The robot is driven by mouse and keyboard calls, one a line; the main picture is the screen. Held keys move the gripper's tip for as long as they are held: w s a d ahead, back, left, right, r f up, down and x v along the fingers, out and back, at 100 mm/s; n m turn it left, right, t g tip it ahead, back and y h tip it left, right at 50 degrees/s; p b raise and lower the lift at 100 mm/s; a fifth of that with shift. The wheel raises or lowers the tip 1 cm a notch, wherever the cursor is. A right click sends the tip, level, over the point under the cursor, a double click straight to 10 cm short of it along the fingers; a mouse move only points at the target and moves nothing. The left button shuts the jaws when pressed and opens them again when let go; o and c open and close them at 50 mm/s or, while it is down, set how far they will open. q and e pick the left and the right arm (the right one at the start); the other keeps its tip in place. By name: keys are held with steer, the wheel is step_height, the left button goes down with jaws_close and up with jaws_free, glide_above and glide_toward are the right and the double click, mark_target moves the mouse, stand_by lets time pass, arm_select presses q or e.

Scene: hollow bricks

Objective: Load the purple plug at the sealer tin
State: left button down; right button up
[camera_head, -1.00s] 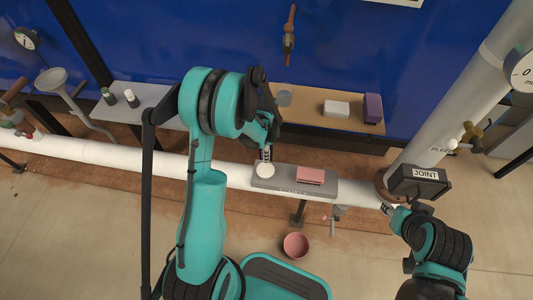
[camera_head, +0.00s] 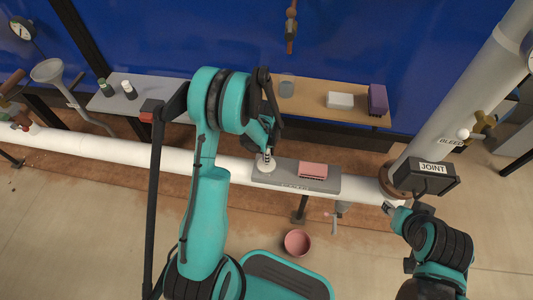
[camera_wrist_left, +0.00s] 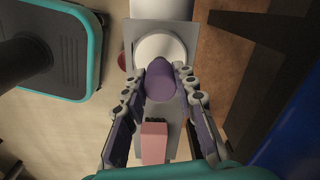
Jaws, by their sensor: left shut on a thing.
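The purple plug (camera_wrist_left: 161,80) is between the fingers of my left gripper (camera_wrist_left: 161,88), which is shut on it. The sealer tin shows as a round pale disc (camera_wrist_left: 160,48) on the grey tray; the plug overlaps its near edge in the left wrist view. I cannot tell whether they touch. In the head view my left gripper (camera_head: 267,154) is right above the tin (camera_head: 264,166) and hides part of it; the plug is not clear there. My right gripper (camera_head: 389,208) is beside the pipe, below the JOINT box; its jaws are too small to read.
A pink block with dark bristles (camera_head: 312,170) lies on the grey tray (camera_head: 322,186), right of the tin. The tray sits on the white pipe (camera_head: 100,153). A purple block (camera_head: 377,99) and a white block (camera_head: 340,100) stand on the back shelf. A pink bowl (camera_head: 297,243) is on the floor.

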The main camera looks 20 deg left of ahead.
arm_select(q)
steer(key=shift+f, duration=0.55)
stand_by(1.8)
steer(key=shift+r+p, duration=2.15)
steer(key=shift+r, duration=1.4)
